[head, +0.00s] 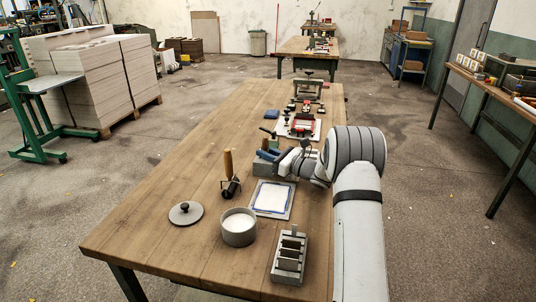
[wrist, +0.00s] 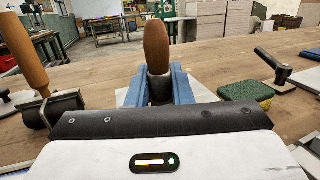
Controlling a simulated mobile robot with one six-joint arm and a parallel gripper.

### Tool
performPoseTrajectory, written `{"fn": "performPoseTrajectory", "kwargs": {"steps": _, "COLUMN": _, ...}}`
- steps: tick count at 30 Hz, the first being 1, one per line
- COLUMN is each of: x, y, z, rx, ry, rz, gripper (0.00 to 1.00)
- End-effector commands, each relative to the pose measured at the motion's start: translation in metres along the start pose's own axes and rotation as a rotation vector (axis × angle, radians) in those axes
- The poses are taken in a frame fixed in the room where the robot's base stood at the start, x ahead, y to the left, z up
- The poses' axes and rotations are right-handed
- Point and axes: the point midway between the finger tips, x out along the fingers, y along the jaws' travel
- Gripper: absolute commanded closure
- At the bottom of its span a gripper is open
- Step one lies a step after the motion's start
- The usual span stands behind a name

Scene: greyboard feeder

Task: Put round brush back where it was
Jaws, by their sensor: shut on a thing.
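The round brush has a brown wooden handle (wrist: 156,46) and a dark collar, upright in the wrist view. My gripper (wrist: 160,80) is shut around the dark collar, one blue finger on each side. In the head view my gripper (head: 268,154) is over the far side of the table, beyond the blue-edged white sheet. The brush is small there and mostly hidden by the fingers. A grey block (head: 262,166) shows just below my gripper. The bristles are hidden, so I cannot tell whether they touch anything.
On the wooden table (head: 170,170) are a wooden-handled roller (head: 229,186), a pot of white paste (head: 238,226), a knobbed lid (head: 186,212), a blue-edged sheet (head: 272,198) and a slotted grey rack (head: 288,262). A green sponge (wrist: 244,90) is right of the brush. The table's left side is clear.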

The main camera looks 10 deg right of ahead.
Motion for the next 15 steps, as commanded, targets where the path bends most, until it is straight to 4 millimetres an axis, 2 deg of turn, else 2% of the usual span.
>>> {"fn": "performPoseTrajectory", "kwargs": {"steps": 1, "x": -0.001, "y": 0.001, "z": -0.007, "rx": 0.004, "ry": 0.006, "rz": 0.001, "gripper": 1.0}}
{"fn": "performPoseTrajectory", "kwargs": {"steps": 8, "x": -0.002, "y": 0.002, "z": -0.015, "rx": 0.009, "ry": 0.012, "rz": 0.001, "gripper": 1.0}}
{"fn": "performPoseTrajectory", "kwargs": {"steps": 9, "x": -0.002, "y": 0.002, "z": -0.016, "rx": 0.01, "ry": 0.014, "rz": 0.001, "gripper": 0.78}}
{"fn": "performPoseTrajectory", "kwargs": {"steps": 15, "x": -0.002, "y": 0.003, "z": -0.018, "rx": 0.011, "ry": 0.017, "rz": 0.002, "gripper": 0.62}}
